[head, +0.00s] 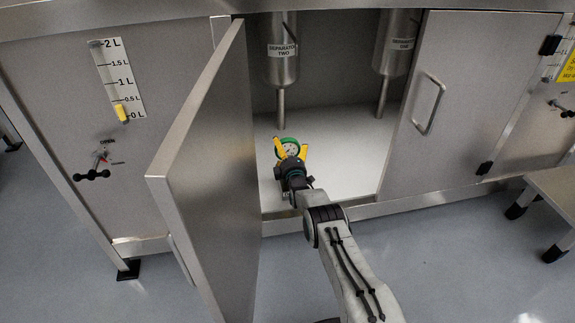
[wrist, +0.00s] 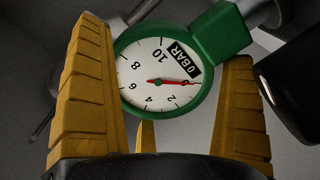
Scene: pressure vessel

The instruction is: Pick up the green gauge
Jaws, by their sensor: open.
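The green gauge (head: 289,147) is inside the open cabinet, below the left vessel's pipe. It has a round white dial with a red needle. In the wrist view the green gauge (wrist: 158,77) shows large, with a green block at its upper right joined to a grey metal pipe. My gripper (head: 291,154) reaches into the cabinet at the gauge. In the wrist view my gripper (wrist: 165,90) is open, with one yellow finger on each side of the gauge. I cannot tell whether the fingers touch it.
The open cabinet door (head: 208,165) stands left of my arm. The closed right door (head: 455,95) has a handle. Two metal vessels hang inside, the left labelled Separator Two (head: 281,62). The white cabinet floor (head: 345,150) is clear right of my gripper. A bench (head: 555,190) stands at right.

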